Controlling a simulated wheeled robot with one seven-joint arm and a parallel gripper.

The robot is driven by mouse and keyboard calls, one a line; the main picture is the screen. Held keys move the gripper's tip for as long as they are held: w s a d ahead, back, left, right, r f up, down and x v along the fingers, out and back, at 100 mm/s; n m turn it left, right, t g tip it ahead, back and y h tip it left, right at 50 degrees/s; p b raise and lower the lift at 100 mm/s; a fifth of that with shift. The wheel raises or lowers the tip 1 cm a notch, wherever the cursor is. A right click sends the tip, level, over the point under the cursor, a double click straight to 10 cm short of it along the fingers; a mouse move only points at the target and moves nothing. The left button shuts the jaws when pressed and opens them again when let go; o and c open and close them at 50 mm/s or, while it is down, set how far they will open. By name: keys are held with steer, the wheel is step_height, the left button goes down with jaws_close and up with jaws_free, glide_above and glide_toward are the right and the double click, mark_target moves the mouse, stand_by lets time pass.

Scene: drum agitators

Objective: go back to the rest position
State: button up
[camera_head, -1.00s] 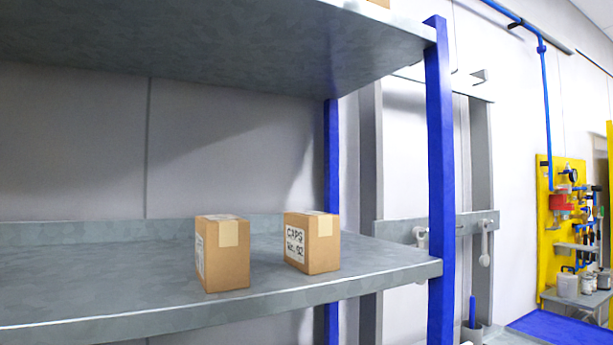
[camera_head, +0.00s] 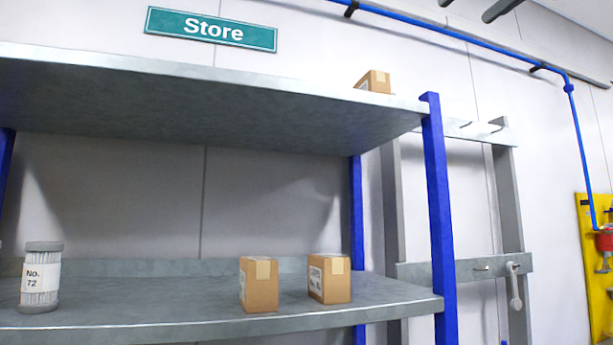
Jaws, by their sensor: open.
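My gripper and arm are not in view in the head camera. The view shows a grey metal shelf unit with blue posts (camera_head: 440,220). Two brown cardboard boxes stand on its lower board (camera_head: 170,318): a left box (camera_head: 260,287) and a right box (camera_head: 330,281), close together near the right end. A grey ribbed cylinder labelled "No. 72" (camera_head: 41,270) stands upright at the left of the same board.
The upper board (camera_head: 220,100) carries another box (camera_head: 374,82) at its right end. A green "Store" sign (camera_head: 211,29) hangs on the wall above. A grey wall rack (camera_head: 510,230) stands right of the shelf, and a yellow panel (camera_head: 594,285) is at the far right.

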steer(key=w+a+f+g, duration=0.2)
steer(key=w+a+f, duration=0.1)
steer(key=f, duration=0.6)
steer(key=w+a+f+g, duration=0.3)
steer(key=w+a+f, duration=0.1)
steer(key=f, duration=0.5)
steer(key=s+a+f+n+g, duration=0.1)
steer(key=a+f+g, duration=0.25)
steer(key=f, duration=0.75)
steer(key=s+a+f+g, duration=0.15)
steer(key=a+f, duration=0.25)
steer(key=f, duration=0.7)
steer(key=s+a+f+n+g+h, duration=0.15)
steer(key=s+f+g, duration=0.45)
steer(key=f, duration=1)
steer(key=s+d+f+n+h, duration=0.1)
steer(key=s+d+f, duration=0.1)
steer(key=s+f, duration=0.5)
steer(key=s+d+f+g+h, duration=0.1)
steer(key=s+d+f+h, duration=0.1)
steer(key=s+f, duration=0.5)
steer(key=shift+s+d+f+n, duration=0.25)
steer(key=shift+s+n, duration=0.1)
steer(key=shift+s, duration=0.75)
